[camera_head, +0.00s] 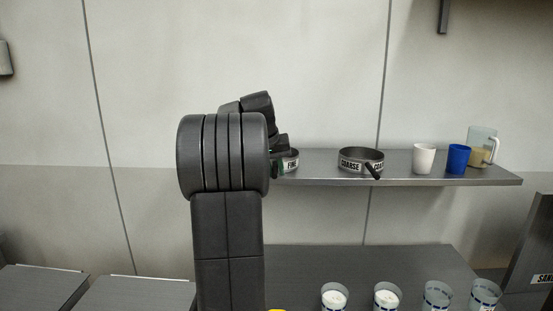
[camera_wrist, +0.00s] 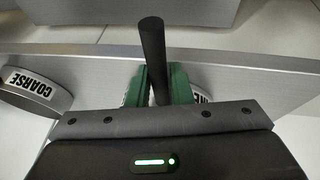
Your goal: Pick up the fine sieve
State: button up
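The fine sieve, a dark grey ring with a white FINE label, stands on the wall shelf in the head view (camera_head: 292,162). Its left part is hidden behind my arm. In the wrist view its dark handle (camera_wrist: 152,45) points away between the green fingers of my gripper (camera_wrist: 160,88). Both fingers lie close against the handle with no clear gap, so my gripper looks shut on it. Only a sliver of the sieve's ring shows beside the right finger. In the head view my gripper is mostly hidden by the arm.
The coarse sieve (camera_head: 360,160) stands to the right on the same shelf (camera_head: 400,178), its handle sticking out frontward. Farther right are a white cup (camera_head: 424,158), a blue cup (camera_head: 458,159) and a clear jug (camera_head: 483,146). Several glasses (camera_head: 387,297) stand on the counter below.

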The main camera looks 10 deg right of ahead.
jog(key=shift+c, duration=0.2)
grip_shut()
jog(key=shift+r, duration=0.1)
